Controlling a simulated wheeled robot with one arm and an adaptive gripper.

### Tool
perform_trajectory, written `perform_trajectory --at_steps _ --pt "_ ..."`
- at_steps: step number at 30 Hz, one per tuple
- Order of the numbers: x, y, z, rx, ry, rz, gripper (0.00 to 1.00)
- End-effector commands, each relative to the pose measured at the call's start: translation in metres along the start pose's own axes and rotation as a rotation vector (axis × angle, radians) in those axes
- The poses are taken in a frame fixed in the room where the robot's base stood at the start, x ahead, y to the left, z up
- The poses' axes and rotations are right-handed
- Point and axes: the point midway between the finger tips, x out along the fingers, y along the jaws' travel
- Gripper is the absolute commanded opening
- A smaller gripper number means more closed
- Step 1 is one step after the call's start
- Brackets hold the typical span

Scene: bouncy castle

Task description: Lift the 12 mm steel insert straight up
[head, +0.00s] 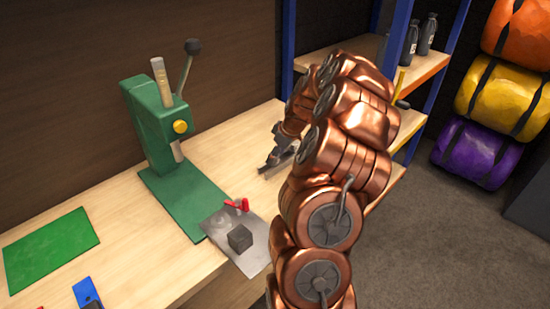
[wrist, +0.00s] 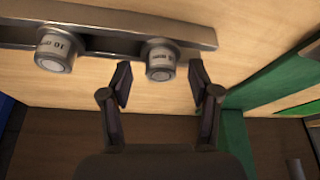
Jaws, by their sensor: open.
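In the wrist view a grey metal rack (wrist: 110,40) runs across the top. Two short steel cylindrical inserts with pale labels are at it, a left one (wrist: 55,50) and a right one (wrist: 160,60). The label print is too small to read surely, so I cannot tell which is 12 mm. My gripper (wrist: 160,78) is open, its two fingers on either side of the right insert in the picture. I see no finger clearly touching it. In the head view my gripper (head: 278,155) is low over the bench beyond my copper arm, which hides much of the rack.
A green press (head: 153,125) with a lever stands left of my gripper on the wooden bench (head: 115,205). A metal plate (head: 250,258) with a dark block (head: 240,238) and a red-handled tool (head: 237,205) lies nearer. A shelf (head: 420,70) with bottles stands right.

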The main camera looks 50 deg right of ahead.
Motion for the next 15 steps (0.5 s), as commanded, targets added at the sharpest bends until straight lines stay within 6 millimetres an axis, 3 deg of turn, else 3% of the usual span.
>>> perform_trajectory --at_steps 9,15 --pt "0.0068 -0.0007 0.0003 0.000 0.000 -0.002 0.60" --pt "0.0066 -0.0008 0.0002 0.000 -0.001 -0.002 0.40"
